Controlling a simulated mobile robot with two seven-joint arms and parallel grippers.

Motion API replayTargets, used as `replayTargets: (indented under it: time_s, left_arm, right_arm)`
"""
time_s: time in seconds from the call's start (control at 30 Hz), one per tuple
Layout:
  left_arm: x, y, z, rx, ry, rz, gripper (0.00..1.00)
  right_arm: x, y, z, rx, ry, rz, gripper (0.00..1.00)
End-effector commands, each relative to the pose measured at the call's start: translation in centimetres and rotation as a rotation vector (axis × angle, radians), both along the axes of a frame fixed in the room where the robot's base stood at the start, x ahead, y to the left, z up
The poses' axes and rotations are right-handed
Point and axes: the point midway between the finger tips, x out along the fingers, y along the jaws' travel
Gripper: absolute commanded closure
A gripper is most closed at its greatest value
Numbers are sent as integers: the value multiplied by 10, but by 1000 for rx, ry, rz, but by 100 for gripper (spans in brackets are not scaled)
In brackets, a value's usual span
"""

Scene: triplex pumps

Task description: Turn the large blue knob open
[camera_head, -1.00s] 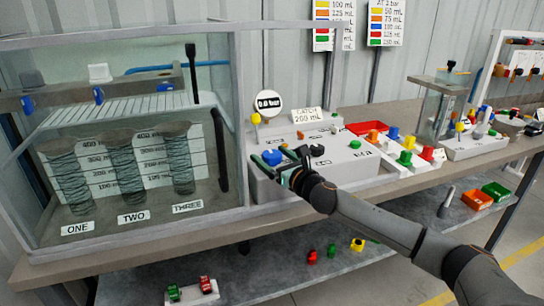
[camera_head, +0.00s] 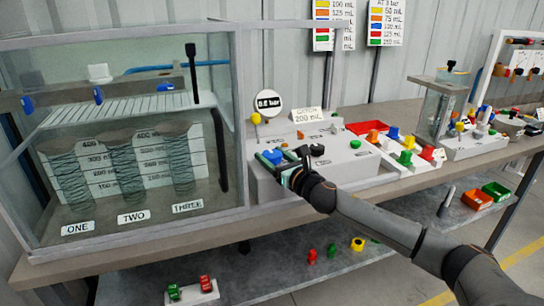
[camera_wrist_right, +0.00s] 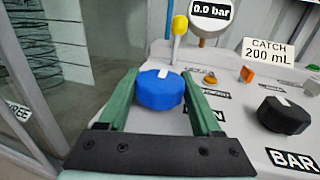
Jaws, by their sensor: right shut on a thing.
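The large blue knob (camera_wrist_right: 160,90) sits on the front left of the grey pump panel (camera_head: 262,188). A short white mark on its top points up and slightly right in the right wrist view. In the head view the knob (camera_head: 271,155) is partly hidden by my right gripper (camera_head: 270,158). The two green fingers of my right gripper (camera_wrist_right: 159,76) lie on the left and right sides of the knob and are shut on it. My left gripper is not in view.
A yellow-topped lever (camera_wrist_right: 179,30) and a round gauge (camera_wrist_right: 211,15) reading 0.0 bar stand behind the knob. A black knob (camera_wrist_right: 285,114) is to its right. The glass tank (camera_head: 120,225) with several coiled tubes stands close on the left.

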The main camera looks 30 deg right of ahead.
Motion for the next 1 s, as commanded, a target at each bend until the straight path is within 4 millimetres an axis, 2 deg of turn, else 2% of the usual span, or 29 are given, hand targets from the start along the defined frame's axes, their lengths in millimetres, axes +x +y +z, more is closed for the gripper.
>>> replayTargets:
  time_s: [0.27,0.57,0.8,1.0]
  left_arm:
    - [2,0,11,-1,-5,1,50]
    - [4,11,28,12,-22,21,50]
    - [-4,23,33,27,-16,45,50]
    - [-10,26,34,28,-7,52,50]
  right_arm:
    - [0,1,2,3,0,-75,90]
    - [0,2,4,6,1,-290,90]
    - [1,2,3,4,0,-468,90]
    - [0,1,2,2,1,-579,90]
